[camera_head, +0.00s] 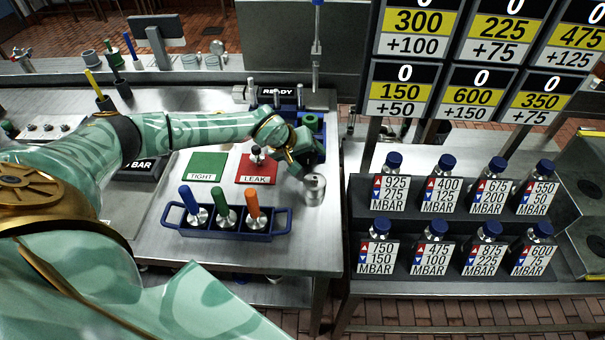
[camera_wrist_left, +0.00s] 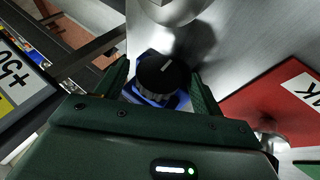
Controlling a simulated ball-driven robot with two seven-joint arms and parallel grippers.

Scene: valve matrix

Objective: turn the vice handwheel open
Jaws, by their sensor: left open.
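A round black knob with a white mark (camera_wrist_left: 158,72), which looks like the vice handwheel, shows in the left wrist view on a blue body (camera_wrist_left: 150,98). My left gripper (camera_head: 298,164) points down over the right part of the bench. Its fingers also show in the left wrist view (camera_wrist_left: 160,80), open, one on each side of the knob. I cannot tell whether they touch it. In the head view the gripper hides the knob. A steel cylinder (camera_head: 315,189) stands just in front of the gripper. My right gripper is not in view.
A red LEAK mat (camera_head: 250,174) and green TIGHT mat (camera_head: 206,170) lie left of the gripper. A small valve (camera_head: 257,156) stands by the red mat. A blue tray (camera_head: 240,237) with blue, green and orange handles is in front. A blue rack (camera_head: 320,150) is behind.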

